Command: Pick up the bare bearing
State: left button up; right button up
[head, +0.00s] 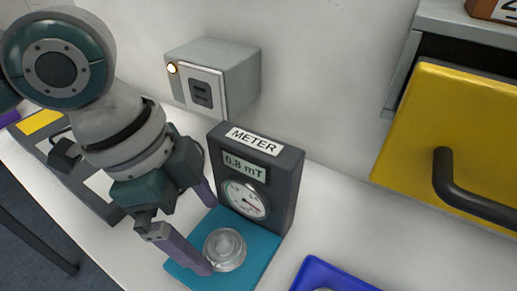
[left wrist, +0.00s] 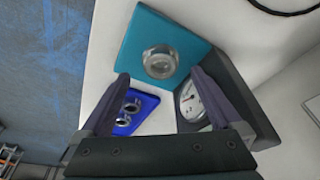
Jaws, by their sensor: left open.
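The bare bearing (head: 225,250) is a shiny metal ring lying on a teal pad (head: 261,248) in front of the meter (head: 256,178). My left gripper (head: 207,232) is open, with one purple finger on each side of the bearing in the head view. In the left wrist view the bearing (left wrist: 160,62) shows near the gap between the two fingertips (left wrist: 161,76), with nothing held. Whether the fingers touch it or the pad, I cannot tell. My right gripper is not in view.
The dark meter stands close behind the pad, reading 0.8 mT. A blue tray (head: 313,273) with metal rings lies at the lower right. A grey box with a lit lamp (head: 215,78) is on the wall. A yellow drawer front (head: 450,140) with dark handle is at right.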

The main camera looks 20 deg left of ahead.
aim_at(222, 244)
pick_arm(q)
jog(key=x, duration=0.4)
jog(key=shift+w+d, duration=0.1)
jog(key=shift+d, duration=0.1)
grip_shut()
dwell(0.6)
